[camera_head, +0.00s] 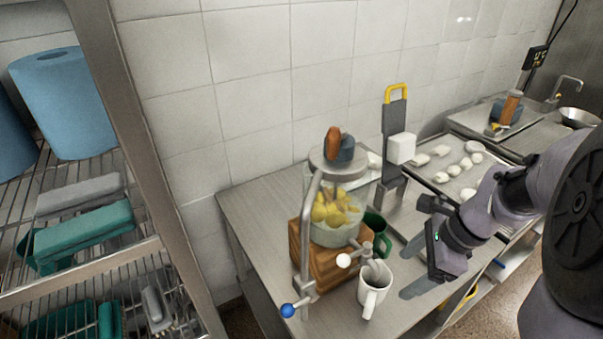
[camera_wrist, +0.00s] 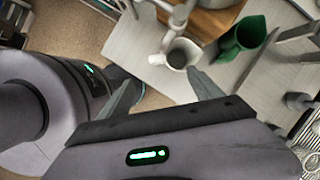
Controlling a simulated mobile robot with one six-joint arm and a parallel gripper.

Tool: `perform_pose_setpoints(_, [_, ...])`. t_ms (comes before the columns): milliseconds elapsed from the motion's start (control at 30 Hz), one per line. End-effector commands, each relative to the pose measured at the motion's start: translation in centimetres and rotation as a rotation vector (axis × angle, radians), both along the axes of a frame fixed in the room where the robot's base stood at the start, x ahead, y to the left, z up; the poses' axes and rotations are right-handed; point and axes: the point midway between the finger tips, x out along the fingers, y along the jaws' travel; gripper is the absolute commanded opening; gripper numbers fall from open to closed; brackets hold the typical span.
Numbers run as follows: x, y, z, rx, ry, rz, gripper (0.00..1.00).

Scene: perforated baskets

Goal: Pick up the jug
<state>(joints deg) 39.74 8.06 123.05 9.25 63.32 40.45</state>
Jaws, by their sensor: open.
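A white jug (camera_head: 370,298) with a handle stands on the steel table, below the tap of a glass dispenser. It also shows in the wrist view (camera_wrist: 182,58), with its handle to the left. A green jug-like vessel (camera_head: 384,240) stands just behind it, partly hidden by the tap; in the wrist view it (camera_wrist: 243,38) is to the right and shows a spout. I cannot tell which one is meant. My gripper (camera_head: 403,275) is open and empty, right of the white jug and apart from it. In the wrist view the white jug lies beyond the fingertips (camera_wrist: 163,74).
The dispenser (camera_head: 334,229) with yellow fruit stands on a wooden block (camera_head: 310,255), close to both vessels. A grey stand with a yellow handle (camera_head: 395,120) rises behind. A tray (camera_head: 489,150) with pale pieces lies right. A wire rack (camera_head: 130,120) stands left.

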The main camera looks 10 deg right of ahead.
Motion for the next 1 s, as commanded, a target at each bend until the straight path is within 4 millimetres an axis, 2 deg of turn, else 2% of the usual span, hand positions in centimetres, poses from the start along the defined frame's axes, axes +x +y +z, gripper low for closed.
perform_pose_setpoints(67, [-0.1, -1.6, -0.9, 0.046, 0.036, -0.098, 0.74])
perform_pose_setpoints(167, [-0.1, -2.0, -1.3, 0.059, 0.046, -0.128, 0.74])
perform_pose_setpoints(267, [0.1, -1.5, -2.7, 0.058, 0.047, -0.123, 0.74])
perform_pose_setpoints(500, [1.4, 1.0, -9.6, 0.058, 0.047, -0.120, 0.74])
perform_pose_setpoints(600, [1.9, 1.8, -11.6, 0.056, 0.046, -0.118, 0.74])
perform_pose_setpoints(833, [2.3, 2.7, -13.5, 0.055, 0.045, -0.118, 0.74])
perform_pose_setpoints(1000, [2.7, 4.1, -16.8, 0.055, 0.046, -0.118, 0.74])
